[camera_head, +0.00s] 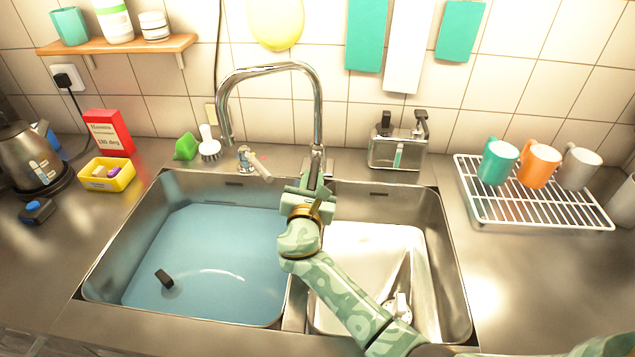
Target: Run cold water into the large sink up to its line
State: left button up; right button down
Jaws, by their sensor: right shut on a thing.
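The large sink (120,250) is the left basin and holds blue-tinted water (215,245). A level line cannot be made out. A small dark block-like thing (164,279) shows in the water. The tall curved tap (319,105) stands behind the basins, its spout turned left over the back of the large sink. No stream shows below its mouth. A separate short lever (258,165) sits left of the tap, with blue and red marks near its base. My right gripper (313,178) is shut at the foot of the tap; its fingers partly hide what they hold. My left gripper is out of view.
The smaller right basin (440,240) lies under my right arm. A soap dispenser (398,145) stands behind it. A rack (530,205) with mugs is on the right. A kettle (30,155), yellow tray (107,178) and brush (208,147) are left.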

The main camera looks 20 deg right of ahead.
jog(key=shift+r+h, duration=0.1)
jog(key=shift+h, duration=0.2)
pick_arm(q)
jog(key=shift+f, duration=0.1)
pick_arm(e)
jog(key=c, duration=1.3)
grip_release()
jog(key=shift+w+a, duration=0.1)
